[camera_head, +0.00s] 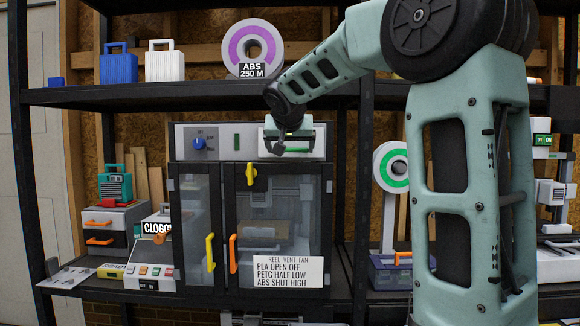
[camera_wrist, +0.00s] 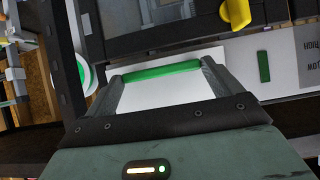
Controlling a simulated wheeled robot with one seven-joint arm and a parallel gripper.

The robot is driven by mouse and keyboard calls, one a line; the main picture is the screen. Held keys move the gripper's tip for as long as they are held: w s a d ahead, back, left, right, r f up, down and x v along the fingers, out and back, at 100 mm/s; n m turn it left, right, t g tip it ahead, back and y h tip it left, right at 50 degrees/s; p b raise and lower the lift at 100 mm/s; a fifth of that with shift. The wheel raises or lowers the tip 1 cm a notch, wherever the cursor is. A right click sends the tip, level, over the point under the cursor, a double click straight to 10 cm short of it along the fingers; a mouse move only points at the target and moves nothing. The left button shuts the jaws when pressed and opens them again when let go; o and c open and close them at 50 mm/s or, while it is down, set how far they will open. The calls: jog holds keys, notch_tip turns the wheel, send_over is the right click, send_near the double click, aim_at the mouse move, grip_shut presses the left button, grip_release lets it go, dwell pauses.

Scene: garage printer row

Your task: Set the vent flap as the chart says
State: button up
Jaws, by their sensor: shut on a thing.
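The printer cabinet (camera_head: 324,215) has a pale top panel with a white vent flap (camera_head: 319,136) at its right end. The flap has a green grip bar (camera_head: 296,150) along its edge. My gripper (camera_head: 286,146) is at the flap; in the wrist view its fingers (camera_wrist: 160,76) are shut on the ends of the green bar. The flap's exact angle is hard to tell. The chart (camera_head: 288,271) reads PLA open off, PETG half low, ABS shut high. A purple reel (camera_head: 235,48) above is labelled ABS 250 M. A blue fan knob (camera_head: 198,143) sits left on the panel.
A yellow latch (camera_head: 251,174) sits at the top of the doors, below the panel. The doors have yellow (camera_head: 210,253) and orange (camera_head: 233,254) handles. The shelf (camera_head: 200,96) runs close above my gripper. A green-and-white reel (camera_head: 391,167) stands to the right.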

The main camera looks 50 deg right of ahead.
jog(key=shift+w+d+f+t+h+b, duration=0.15)
jog(key=shift+f+t+h+b, duration=0.2)
jog(key=shift+b, duration=1.3)
jog(key=shift+r+b, duration=0.1)
jog(key=shift+b, duration=0.2)
jog(key=o, duration=1.1)
jog(key=v, duration=1.7)
jog(key=shift+a, duration=0.2)
